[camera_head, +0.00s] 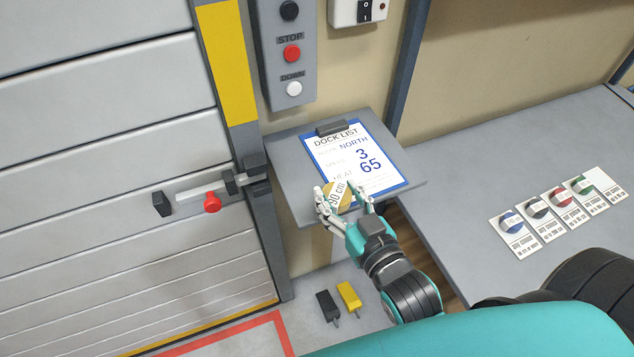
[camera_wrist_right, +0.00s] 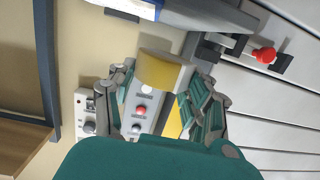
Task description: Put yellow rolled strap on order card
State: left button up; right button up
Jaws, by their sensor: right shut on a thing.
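My right gripper (camera_head: 343,196) is shut on the yellow rolled strap (camera_head: 336,191), held in front of the lower edge of the dock list sheet. In the right wrist view, the strap (camera_wrist_right: 165,72) sits between the fingers of the right gripper (camera_wrist_right: 160,92). The sheet headed "DOCK LIST" (camera_head: 330,160) lies on a clipboard on a small grey shelf. Several white cards (camera_head: 515,233) with coloured discs lie in a row on the grey table at right; which one is the order card I cannot tell. My left gripper is not in view.
The grey shelf (camera_head: 415,184) juts from the wall below a button panel (camera_head: 285,75). A shutter door (camera_head: 90,120) with a red-knobbed latch (camera_head: 212,202) is at left. A black block (camera_head: 327,306) and a yellow block (camera_head: 348,297) are below. The grey table (camera_head: 470,150) has free room.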

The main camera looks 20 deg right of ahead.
jog(key=w, duration=0.2)
jog(key=w+a+p, duration=0.1)
jog(key=w, duration=0.3)
jog(key=shift+a+f, duration=0.15)
jog(key=shift+a, duration=0.15)
jog(key=shift+w+a+f+p, duration=0.1)
jog(key=shift+w+p, duration=0.2)
jog(key=shift+w+f, duration=0.1)
jog(key=shift+f, duration=0.05)
notch_tip(320, 180, down, 2)
jog(key=shift+a+f+p, duration=0.1)
jog(key=shift+f+p, duration=0.05)
jog(key=shift+p, duration=0.2)
jog(key=shift+f, duration=0.5)
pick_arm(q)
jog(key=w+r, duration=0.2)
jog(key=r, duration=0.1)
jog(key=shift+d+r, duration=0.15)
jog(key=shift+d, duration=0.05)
pick_arm(e)
jog(key=shift+f, duration=0.1)
